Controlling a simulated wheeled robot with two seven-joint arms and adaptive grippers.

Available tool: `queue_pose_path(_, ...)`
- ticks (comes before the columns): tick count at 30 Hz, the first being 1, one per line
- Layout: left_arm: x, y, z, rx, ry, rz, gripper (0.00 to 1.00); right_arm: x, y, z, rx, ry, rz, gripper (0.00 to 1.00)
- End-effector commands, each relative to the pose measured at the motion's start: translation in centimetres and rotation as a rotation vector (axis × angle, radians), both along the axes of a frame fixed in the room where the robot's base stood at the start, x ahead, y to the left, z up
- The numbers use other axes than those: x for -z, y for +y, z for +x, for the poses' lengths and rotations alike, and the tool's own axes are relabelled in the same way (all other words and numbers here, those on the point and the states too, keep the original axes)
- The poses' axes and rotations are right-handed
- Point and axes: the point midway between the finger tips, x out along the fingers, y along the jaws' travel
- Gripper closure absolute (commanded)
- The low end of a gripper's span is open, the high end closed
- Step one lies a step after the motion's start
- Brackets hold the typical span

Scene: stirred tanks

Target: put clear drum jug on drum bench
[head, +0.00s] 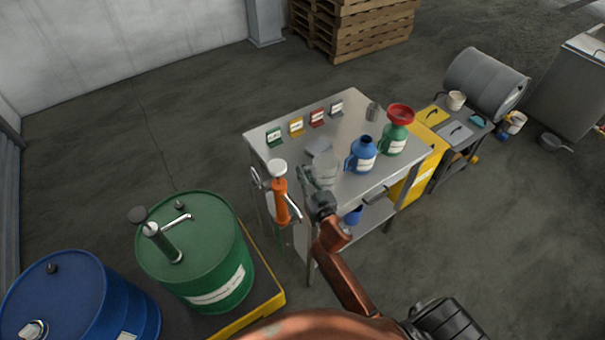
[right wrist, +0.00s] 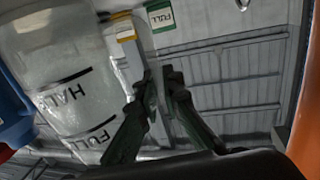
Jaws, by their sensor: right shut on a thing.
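The clear drum jug (head: 325,170) is see-through and shows at the front left part of the steel drum bench (head: 350,112). In the right wrist view the clear jug (right wrist: 65,70) carries the marks HALF and FULL. My right gripper (head: 308,181) is at the jug's left side, by the bench's near edge. In the right wrist view its dark fingers (right wrist: 162,84) are closed on the jug's handle. I cannot tell whether the jug's base touches the bench top. My left gripper is not in view.
A blue jug (head: 362,154) and a green jug (head: 394,138) with a red funnel (head: 401,112) stand to the right. Several small label stands line the back. An orange tool (head: 281,203) is at the left edge. Green (head: 200,250) and blue (head: 75,300) drums stand left.

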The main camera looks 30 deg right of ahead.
Motion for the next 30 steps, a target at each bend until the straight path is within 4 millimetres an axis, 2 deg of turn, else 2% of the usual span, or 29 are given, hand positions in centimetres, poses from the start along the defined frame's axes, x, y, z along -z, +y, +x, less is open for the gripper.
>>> queue_pose_path(4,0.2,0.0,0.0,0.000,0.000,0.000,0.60,0.4,0.0,0.0,0.000,0.000,0.000,1.00)
queue_pose_path(5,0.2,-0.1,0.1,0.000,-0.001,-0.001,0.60,0.3,0.0,0.0,0.000,0.000,0.000,0.91)
queue_pose_path(12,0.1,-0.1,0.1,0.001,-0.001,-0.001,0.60,0.2,0.0,0.0,0.000,0.000,0.000,0.76)
queue_pose_path(22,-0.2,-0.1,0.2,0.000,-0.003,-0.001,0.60,-0.3,0.0,-0.1,0.000,-0.001,-0.001,0.76)
queue_pose_path(26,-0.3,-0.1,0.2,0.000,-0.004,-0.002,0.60,0.0,0.2,-1.8,0.001,0.002,0.001,0.76)
queue_pose_path(30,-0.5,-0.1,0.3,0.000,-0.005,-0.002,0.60,0.0,0.5,-4.7,0.001,0.003,0.002,0.76)
